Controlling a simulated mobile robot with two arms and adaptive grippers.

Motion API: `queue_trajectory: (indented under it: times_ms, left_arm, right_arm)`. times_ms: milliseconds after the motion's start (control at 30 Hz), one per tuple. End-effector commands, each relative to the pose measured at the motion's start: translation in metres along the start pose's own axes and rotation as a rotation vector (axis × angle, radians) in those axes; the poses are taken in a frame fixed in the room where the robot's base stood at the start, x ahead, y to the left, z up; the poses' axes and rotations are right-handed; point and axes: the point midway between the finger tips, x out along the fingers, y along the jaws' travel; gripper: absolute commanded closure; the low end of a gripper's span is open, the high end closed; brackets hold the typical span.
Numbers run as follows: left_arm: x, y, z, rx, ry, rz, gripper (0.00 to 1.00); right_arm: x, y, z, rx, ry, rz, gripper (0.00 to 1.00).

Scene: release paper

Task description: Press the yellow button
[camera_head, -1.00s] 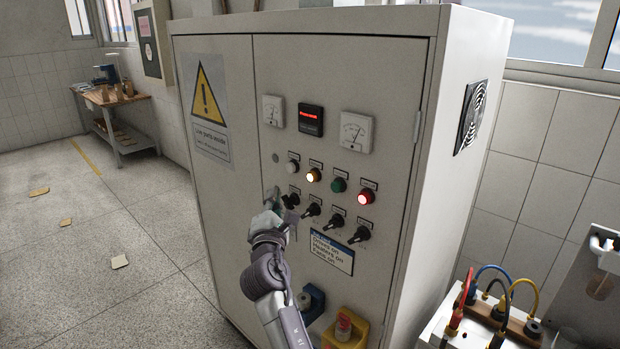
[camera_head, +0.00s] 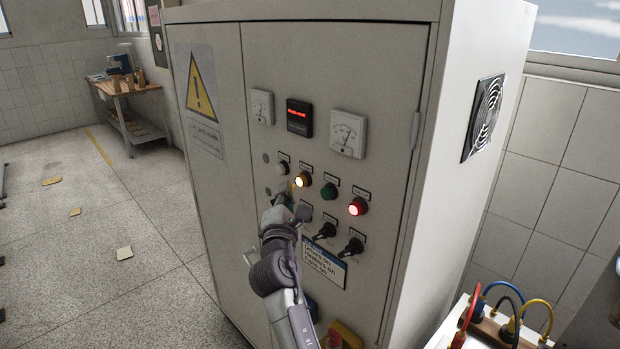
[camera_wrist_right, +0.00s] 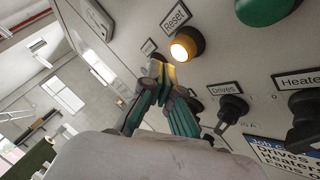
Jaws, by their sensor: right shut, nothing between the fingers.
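The yellow button (camera_head: 302,180) is lit and sits in the upper row on the grey cabinet's front. In the right wrist view it shows as a glowing yellow knob (camera_wrist_right: 186,44) below a "Reset" label. My right gripper (camera_head: 287,194) is just below and left of the yellow button in the head view. It is shut and empty. In the right wrist view its fingertips (camera_wrist_right: 160,70) are close together beside the button; I cannot tell whether they touch it. My left gripper is not in view.
A white button (camera_head: 282,169), a green button (camera_head: 329,191) and a lit red button (camera_head: 357,206) share the row. Black rotary switches (camera_head: 326,231) stick out below. A table with coloured cables (camera_head: 510,325) stands at lower right. The floor at left is largely open.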

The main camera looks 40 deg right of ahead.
Motion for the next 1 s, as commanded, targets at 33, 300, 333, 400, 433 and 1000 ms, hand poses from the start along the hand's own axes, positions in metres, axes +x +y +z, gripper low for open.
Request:
queue_trajectory:
  times_ms: [33,300,333,400,433,1000]
  left_arm:
    - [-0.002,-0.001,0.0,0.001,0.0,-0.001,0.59]
    - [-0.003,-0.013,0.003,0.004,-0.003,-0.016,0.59]
    - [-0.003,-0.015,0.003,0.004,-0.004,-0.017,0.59]
    - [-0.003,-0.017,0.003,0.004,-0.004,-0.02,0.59]
    - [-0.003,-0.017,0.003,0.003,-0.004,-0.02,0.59]
    - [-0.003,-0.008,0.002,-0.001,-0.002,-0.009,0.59]
  right_arm:
    - [0.003,0.001,0.001,0.0,0.001,0.002,1.0]
    - [0.006,-0.002,0.001,0.002,0.003,0.003,1.0]
    - [0.006,-0.002,0.001,0.002,0.003,0.003,1.0]
    - [0.006,-0.002,0.002,0.002,0.003,0.003,1.0]
    - [0.006,-0.002,0.002,0.002,0.003,0.003,1.0]
    - [0.006,-0.002,0.002,0.002,0.003,0.003,1.0]
